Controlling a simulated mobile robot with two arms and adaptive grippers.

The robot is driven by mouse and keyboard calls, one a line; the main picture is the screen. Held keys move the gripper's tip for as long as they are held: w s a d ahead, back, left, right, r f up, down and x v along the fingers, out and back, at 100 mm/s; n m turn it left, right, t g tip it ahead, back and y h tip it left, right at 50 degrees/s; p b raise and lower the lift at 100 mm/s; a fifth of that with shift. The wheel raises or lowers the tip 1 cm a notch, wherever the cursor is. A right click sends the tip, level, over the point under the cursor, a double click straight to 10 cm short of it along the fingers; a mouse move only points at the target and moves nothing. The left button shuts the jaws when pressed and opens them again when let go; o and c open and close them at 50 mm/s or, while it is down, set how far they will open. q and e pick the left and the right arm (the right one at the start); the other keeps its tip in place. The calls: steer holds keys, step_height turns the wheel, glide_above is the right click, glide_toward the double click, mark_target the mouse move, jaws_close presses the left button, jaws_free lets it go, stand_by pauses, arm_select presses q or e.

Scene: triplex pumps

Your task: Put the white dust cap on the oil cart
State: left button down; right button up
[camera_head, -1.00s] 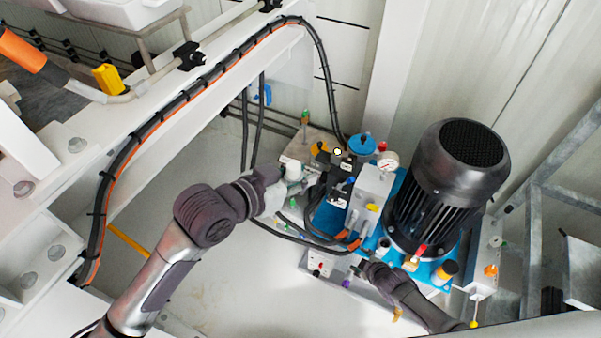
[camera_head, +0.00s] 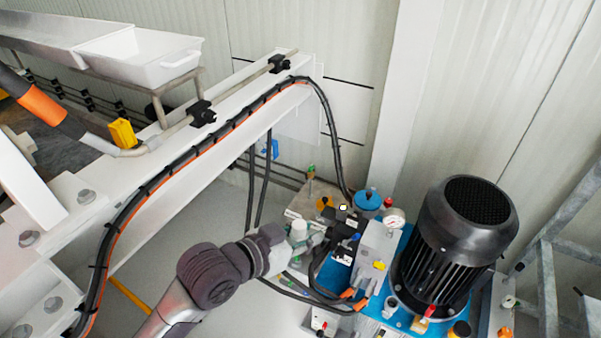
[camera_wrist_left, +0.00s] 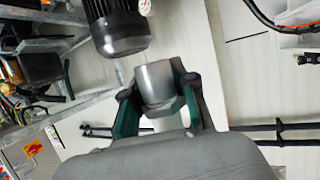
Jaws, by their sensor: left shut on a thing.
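My left gripper (camera_head: 300,238) is shut on a pale cylindrical cap, which I take to be the white dust cap (camera_head: 298,229). In the left wrist view the cap (camera_wrist_left: 159,84) looks grey in shade, upright between the two fingers of the gripper (camera_wrist_left: 160,100). The blue-topped pump unit with a large black motor (camera_head: 452,245) stands to the right of the gripper; whether it is the oil cart I cannot tell. Its black valve block (camera_head: 343,245) is just right of the cap. Contact between them cannot be told. My right gripper is out of view.
A blue round cap (camera_head: 368,200) and a pressure gauge (camera_head: 394,222) stand on the unit. Black hoses (camera_head: 328,293) loop near my left gripper. A white beam with a cable (camera_head: 170,160) runs across the left. Grey floor (camera_head: 205,205) lies between beam and unit.

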arm_select(q)
steer(key=s+a+r+n+t+y, duration=0.1)
steer(key=a+n+t+y, duration=0.3)
steer(key=a+n+y, duration=0.6)
steer(key=a+r, duration=0.1)
steer(key=a, duration=1.1)
steer(key=shift+t, duration=0.4)
steer(key=shift+a+r, duration=0.1)
